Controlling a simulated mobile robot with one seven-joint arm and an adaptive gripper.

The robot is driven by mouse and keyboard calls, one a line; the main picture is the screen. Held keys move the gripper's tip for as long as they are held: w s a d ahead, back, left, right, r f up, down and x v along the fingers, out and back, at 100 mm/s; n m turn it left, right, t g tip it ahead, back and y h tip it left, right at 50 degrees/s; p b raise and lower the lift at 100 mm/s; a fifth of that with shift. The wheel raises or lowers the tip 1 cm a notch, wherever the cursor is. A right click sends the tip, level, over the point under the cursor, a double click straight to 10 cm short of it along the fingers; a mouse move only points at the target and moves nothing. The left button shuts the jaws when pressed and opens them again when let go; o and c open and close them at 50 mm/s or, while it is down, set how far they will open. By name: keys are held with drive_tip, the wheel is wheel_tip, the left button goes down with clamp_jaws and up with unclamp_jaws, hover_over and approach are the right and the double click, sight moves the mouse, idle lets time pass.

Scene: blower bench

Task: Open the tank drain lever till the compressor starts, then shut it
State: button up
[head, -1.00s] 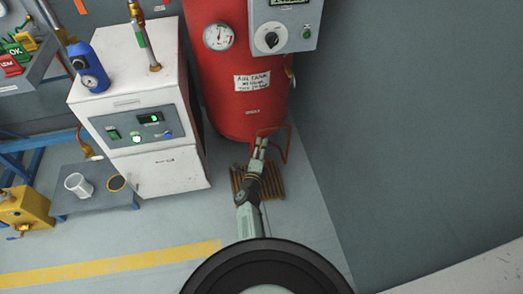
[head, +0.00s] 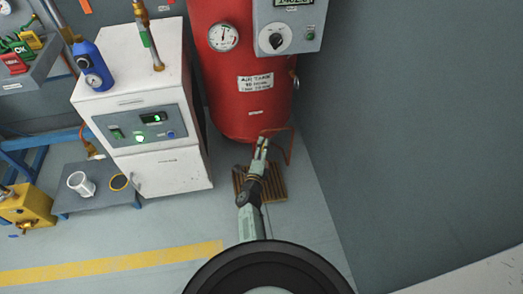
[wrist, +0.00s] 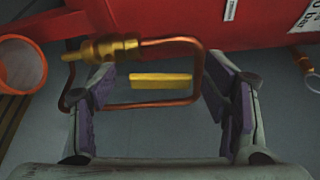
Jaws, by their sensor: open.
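The red air tank (head: 240,105) stands upright near the grey wall, and its underside shows in the wrist view (wrist: 190,22). In the wrist view a brass valve (wrist: 105,48) sits under the tank with a bent copper rod (wrist: 200,70) beside it. A yellow bar (wrist: 160,80), apparently the drain lever's grip, lies between my fingers. My gripper (head: 261,148) reaches under the tank and is open in the wrist view (wrist: 165,100), with purple pads at either side of the bar, apart from it. In the head view the lever is mostly hidden by my gripper.
A control box (head: 287,25) with a knob and display is on the tank, beside a pressure gauge (head: 223,37). A white cabinet (head: 165,175) with lit controls stands close at left. A wooden grate (head: 272,188) lies below my gripper. An orange pipe end (wrist: 22,62) is at left.

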drive_tip(key=shift+r, duration=0.1)
wheel_tip(320, 180, up, 10)
idle(0.7)
idle(0.5)
